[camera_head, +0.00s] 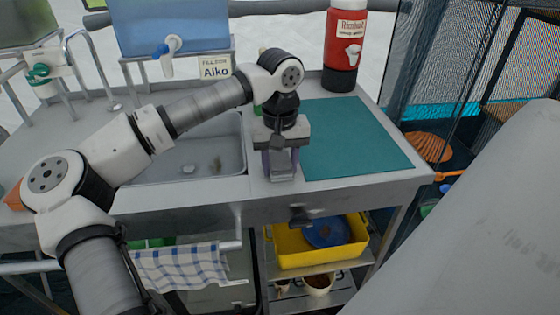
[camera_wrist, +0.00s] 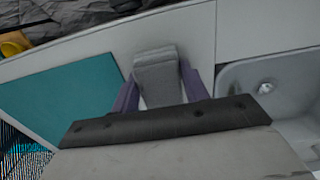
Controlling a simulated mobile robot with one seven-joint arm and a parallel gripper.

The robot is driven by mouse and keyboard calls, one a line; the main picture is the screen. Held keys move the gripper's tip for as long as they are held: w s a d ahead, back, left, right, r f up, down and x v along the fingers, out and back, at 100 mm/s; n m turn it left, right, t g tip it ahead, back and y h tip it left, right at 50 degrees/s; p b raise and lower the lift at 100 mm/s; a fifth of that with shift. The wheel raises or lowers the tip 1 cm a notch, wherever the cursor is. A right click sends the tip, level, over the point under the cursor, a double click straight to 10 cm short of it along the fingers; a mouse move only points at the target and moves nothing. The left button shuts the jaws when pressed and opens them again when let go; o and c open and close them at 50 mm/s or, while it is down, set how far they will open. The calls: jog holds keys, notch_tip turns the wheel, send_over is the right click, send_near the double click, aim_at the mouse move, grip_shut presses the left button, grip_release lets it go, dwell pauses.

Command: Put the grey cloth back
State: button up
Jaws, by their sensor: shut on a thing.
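My gripper (camera_head: 281,162) points down over the counter strip between the sink and the teal mat. Its two purple fingers (camera_wrist: 158,88) are shut on the grey cloth (camera_wrist: 156,65), which looks like a folded, block-like bundle in the wrist view. In the head view the gripper hides most of the cloth. I cannot tell whether the cloth touches the counter.
The sink (camera_head: 205,160) lies left of my gripper and the teal mat (camera_head: 350,140) lies right, bare. A red bottle (camera_head: 345,45) and a blue water tank (camera_head: 190,25) stand behind. Below are a checked towel (camera_head: 180,268) on a rail and a yellow bin (camera_head: 290,248).

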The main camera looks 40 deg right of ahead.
aim_at(280, 161)
jog(key=o, duration=1)
notch_tip(280, 161, up, 12)
jog(key=shift+r, duration=0.15)
